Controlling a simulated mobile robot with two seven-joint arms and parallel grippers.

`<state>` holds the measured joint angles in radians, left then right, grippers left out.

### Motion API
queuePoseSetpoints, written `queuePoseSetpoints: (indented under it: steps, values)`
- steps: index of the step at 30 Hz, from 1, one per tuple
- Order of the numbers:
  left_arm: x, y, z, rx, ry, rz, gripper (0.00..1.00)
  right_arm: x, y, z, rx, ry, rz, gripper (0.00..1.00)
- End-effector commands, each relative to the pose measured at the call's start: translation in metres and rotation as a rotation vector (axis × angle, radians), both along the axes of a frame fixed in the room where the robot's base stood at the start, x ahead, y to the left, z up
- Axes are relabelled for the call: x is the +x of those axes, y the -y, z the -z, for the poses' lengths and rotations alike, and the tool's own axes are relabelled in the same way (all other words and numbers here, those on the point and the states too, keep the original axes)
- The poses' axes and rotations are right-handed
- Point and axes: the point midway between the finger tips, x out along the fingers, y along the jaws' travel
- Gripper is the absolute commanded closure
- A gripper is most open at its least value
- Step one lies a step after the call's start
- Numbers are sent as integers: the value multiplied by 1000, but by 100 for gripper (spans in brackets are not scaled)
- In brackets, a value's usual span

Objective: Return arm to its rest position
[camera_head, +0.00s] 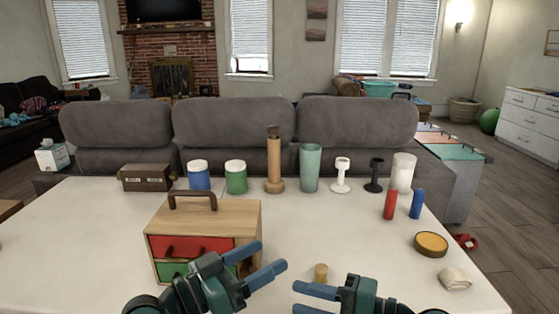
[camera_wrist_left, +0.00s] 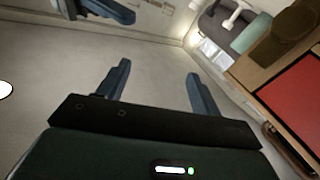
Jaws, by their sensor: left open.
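My left gripper (camera_head: 266,257) is open in front of the right side of a small wooden drawer box (camera_head: 233,217). The box has a dark handle on top, a red drawer (camera_head: 190,246) and a green drawer (camera_head: 172,269), the green one partly hidden by my left gripper. In the left wrist view my left gripper (camera_wrist_left: 157,82) has its fingers apart with nothing between them. The red drawer front (camera_wrist_left: 295,88) shows at the right there. My right gripper (camera_head: 300,298) is low at the front edge of the head view, its fingers apart and empty.
A small wooden knob-like piece (camera_head: 321,272) lies between the grippers on the white table (camera_head: 340,225). A row of jars, cups and a brown bottle (camera_head: 274,162) stands along the back. Red (camera_head: 390,205) and blue (camera_head: 416,204) cylinders and a yellow-topped disc (camera_head: 431,243) are at right.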

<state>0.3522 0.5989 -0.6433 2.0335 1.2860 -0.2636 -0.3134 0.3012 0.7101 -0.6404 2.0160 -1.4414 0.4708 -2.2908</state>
Motion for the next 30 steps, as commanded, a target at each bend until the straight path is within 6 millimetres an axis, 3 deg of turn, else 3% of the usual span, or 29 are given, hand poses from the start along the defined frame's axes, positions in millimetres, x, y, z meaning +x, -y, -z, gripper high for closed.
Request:
queuePoseSetpoints:
  steps: [5,9,15,27,30]
  values:
    - [-30,-21,56,78,-39,-91,35,0,0,0,0,0,0,68]
    - [-65,-45,103,181,-68,-181,35,0,0,0,0,0,0,68]
    - [-119,-81,153,356,-102,-285,35,0,0,0,0,0,0,68]
    - [-197,-129,192,631,-129,-364,35,0,0,0,0,0,0,68]
    - [-192,-124,188,572,-153,-422,35,0,0,0,0,0,0,68]
